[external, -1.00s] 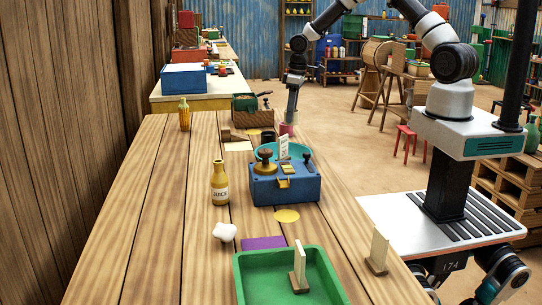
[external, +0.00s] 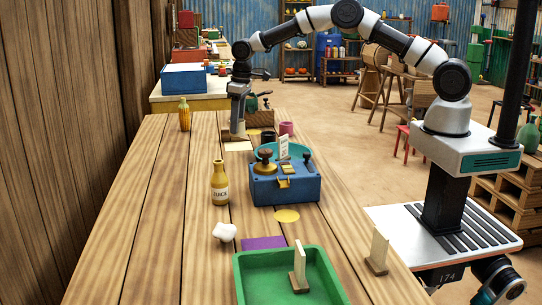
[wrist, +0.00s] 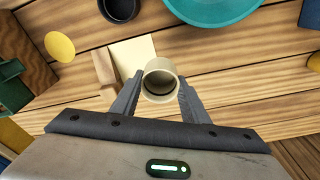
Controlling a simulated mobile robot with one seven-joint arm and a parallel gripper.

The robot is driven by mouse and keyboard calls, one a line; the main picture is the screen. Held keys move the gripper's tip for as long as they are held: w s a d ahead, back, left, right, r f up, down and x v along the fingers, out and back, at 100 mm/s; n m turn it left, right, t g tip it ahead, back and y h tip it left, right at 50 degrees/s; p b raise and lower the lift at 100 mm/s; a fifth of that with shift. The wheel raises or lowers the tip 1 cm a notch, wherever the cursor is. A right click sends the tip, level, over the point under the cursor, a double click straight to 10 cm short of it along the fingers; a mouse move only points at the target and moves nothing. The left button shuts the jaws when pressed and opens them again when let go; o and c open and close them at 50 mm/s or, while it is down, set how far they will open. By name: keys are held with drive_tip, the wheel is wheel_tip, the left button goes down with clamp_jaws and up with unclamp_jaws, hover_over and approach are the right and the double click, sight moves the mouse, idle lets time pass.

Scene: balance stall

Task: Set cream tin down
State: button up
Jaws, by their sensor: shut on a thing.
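The cream tin (wrist: 158,78) is an open, hollow cylinder held between the two fingers of my gripper (wrist: 157,92) in the wrist view. In the external view my gripper (external: 238,122) points down at the far end of the table, and the cream tin (external: 238,128) shows small at its tips. A pale cream square (external: 238,146) lies flat on the table close by; it also shows in the wrist view (wrist: 131,50), just beyond the tin. I cannot tell whether the tin touches the table.
A dark tin (external: 268,138) and a pink tin (external: 286,128) stand right of my gripper. A wooden block (wrist: 104,68) is close to my left finger. The blue balance (external: 285,185) with a teal pan (wrist: 215,8) stands nearer the camera. A yellow disc (wrist: 60,46) lies flat.

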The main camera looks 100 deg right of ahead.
drive_tip(key=shift+f, duration=3.1)
drive_tip(key=shift+f, duration=0.15)
drive_tip(key=o, duration=1.1)
drive_tip(key=shift+c, duration=0.2)
wheel_tip(320, 180, up, 12)
drive_tip(key=s, duration=0.1)
drive_tip(key=shift+s+a, duration=0.2)
drive_tip(key=shift+a, duration=0.05)
